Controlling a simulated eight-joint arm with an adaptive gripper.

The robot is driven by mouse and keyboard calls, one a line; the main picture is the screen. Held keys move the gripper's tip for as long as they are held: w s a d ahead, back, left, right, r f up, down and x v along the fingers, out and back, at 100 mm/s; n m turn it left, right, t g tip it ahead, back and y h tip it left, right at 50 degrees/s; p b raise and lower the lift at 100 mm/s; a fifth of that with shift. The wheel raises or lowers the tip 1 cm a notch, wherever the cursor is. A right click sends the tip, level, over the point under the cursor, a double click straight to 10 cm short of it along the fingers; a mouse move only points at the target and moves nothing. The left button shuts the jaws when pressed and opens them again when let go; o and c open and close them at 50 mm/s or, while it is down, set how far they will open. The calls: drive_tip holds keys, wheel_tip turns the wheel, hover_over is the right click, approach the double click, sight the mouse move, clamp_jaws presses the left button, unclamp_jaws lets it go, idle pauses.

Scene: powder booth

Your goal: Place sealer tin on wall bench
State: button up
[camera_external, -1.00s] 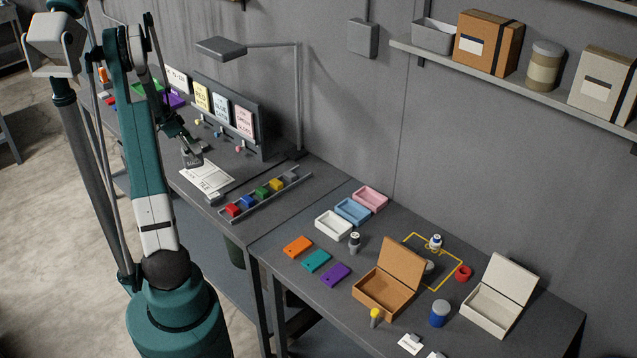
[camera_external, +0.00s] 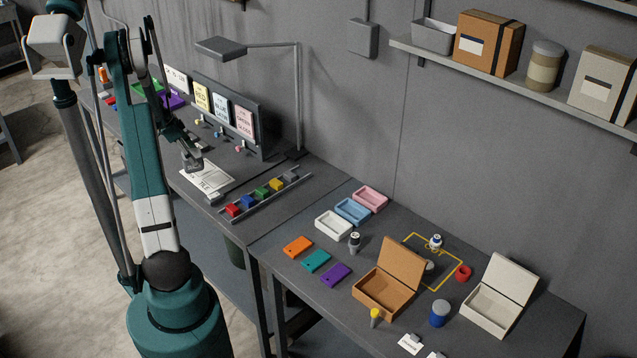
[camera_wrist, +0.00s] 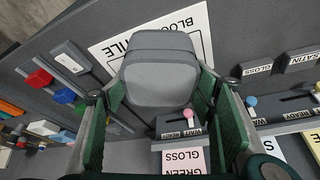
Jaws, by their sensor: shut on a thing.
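My gripper (camera_external: 191,164) is low over the left bench (camera_external: 305,188), above a printed white sheet (camera_external: 212,180). In the wrist view my gripper (camera_wrist: 165,105) is shut on a grey block with rounded edges (camera_wrist: 158,75), held between its green pads. No readable label marks a sealer tin. On the right bench (camera_external: 535,318), a blue tin-like cylinder (camera_external: 439,314) stands between the open brown box and the open white box. A small white bottle with a blue band (camera_external: 435,241) stands by the yellow outline. Both benches run along the grey wall.
A rack of coloured blocks (camera_external: 263,193) lies right of the sheet. A sign board (camera_external: 228,112) and a lamp (camera_external: 298,95) stand behind. The brown box (camera_external: 385,290), white box (camera_external: 490,300) and trays (camera_external: 352,210) crowd the right bench. A shelf (camera_external: 510,88) holds boxes above.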

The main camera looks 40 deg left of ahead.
drive_tip(key=shift+f+b, duration=0.55)
drive_tip(key=shift+f, duration=1.75)
drive_tip(key=shift+f, duration=0.35)
drive_tip(key=o, duration=1.4)
drive_tip(key=shift+r, duration=0.15)
drive_tip(key=shift+v, duration=5.9)
